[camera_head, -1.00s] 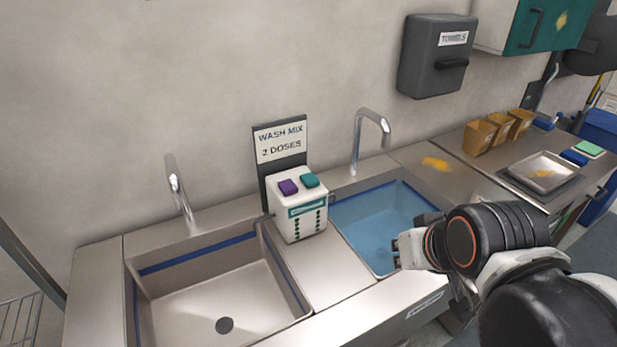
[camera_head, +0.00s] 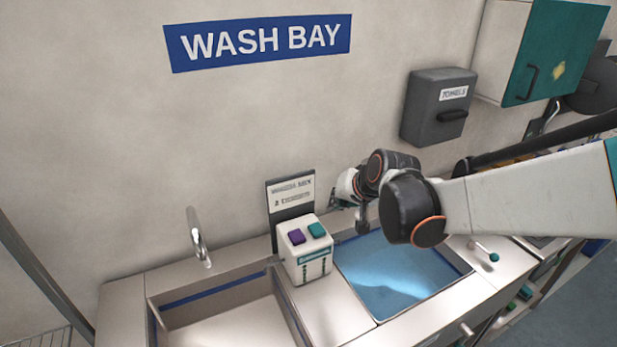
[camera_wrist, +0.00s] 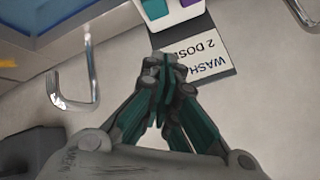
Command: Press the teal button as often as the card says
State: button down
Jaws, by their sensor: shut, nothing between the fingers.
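The white dispenser box (camera_head: 306,263) stands between the two sinks. On its top are a teal button (camera_head: 317,230) and a purple button (camera_head: 297,237) to its left. The card (camera_head: 291,190) behind it is blurred in the head view; in the wrist view the card (camera_wrist: 203,62) shows upside down, with "2 DOSE" readable. My gripper (camera_head: 337,204) is to the right of the card and above the buttons, not touching them. In the wrist view my gripper (camera_wrist: 163,62) is shut and empty, its tips near the card's edge. The teal button (camera_wrist: 154,8) is partly cut off there.
A water-filled sink (camera_head: 395,275) is right of the box and an empty sink (camera_head: 235,315) left of it. A faucet (camera_head: 198,240) stands at the left; another faucet (camera_wrist: 78,100) shows in the wrist view. A towel dispenser (camera_head: 437,107) hangs on the wall.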

jog(key=p, duration=0.3)
send_over(320, 227)
jog(key=f, duration=0.1)
jog(key=shift+f+m+y, duration=0.4)
jog(key=shift+f+y, duration=0.05)
jog(key=shift+y, duration=0.05)
notch_tip(320, 227, down, 9)
jog(key=b, duration=0.6)
jog(key=shift+r, duration=0.1)
dwell(1.0)
jog(key=shift+f+b, duration=0.4)
jog(key=shift+b, duration=0.15)
